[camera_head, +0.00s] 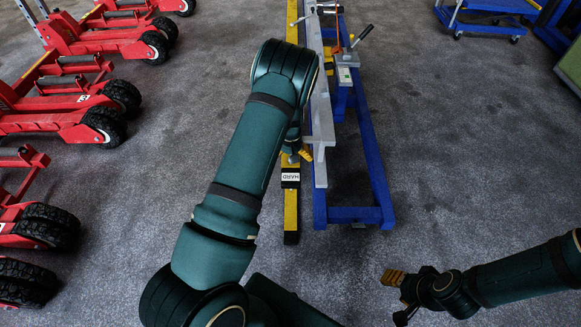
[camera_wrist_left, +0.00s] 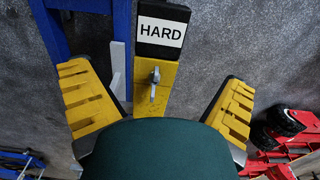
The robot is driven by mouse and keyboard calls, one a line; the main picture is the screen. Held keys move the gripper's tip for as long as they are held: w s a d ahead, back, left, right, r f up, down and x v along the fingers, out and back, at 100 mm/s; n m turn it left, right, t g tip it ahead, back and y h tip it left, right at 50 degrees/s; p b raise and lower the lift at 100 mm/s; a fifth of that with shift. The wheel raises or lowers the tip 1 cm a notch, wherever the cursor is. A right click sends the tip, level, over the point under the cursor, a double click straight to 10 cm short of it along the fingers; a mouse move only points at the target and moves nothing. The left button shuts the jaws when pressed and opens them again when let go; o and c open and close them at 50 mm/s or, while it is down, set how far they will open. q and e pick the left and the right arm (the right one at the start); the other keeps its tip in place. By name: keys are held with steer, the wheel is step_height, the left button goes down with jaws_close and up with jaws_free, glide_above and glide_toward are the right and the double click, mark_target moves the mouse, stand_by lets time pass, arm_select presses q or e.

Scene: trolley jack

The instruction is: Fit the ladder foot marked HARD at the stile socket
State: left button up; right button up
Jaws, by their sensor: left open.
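The ladder foot marked HARD, a black block with a white label (camera_head: 290,178), is on a long yellow bar (camera_head: 291,212) left of the blue stand. In the left wrist view the foot (camera_wrist_left: 163,29) is at the top centre, with a small silver lever (camera_wrist_left: 154,85) on the yellow below it. My left gripper (camera_wrist_left: 158,103) is open, its yellow fingers apart on either side of the yellow bar. In the head view my left arm hides most of that gripper. A grey stile (camera_head: 319,120) lies along the stand; I cannot make out its socket. My right gripper (camera_head: 396,286) is apart at the lower right.
The blue stand (camera_head: 375,165) carries the stile and a clamp with a black-handled lever (camera_head: 361,37). Red trolley jacks (camera_head: 75,110) with black wheels line the left. A blue trolley (camera_head: 490,22) stands at the upper right. The carpet right of the stand is clear.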

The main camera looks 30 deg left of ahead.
arm_select(q)
steer(key=shift+r, duration=0.95)
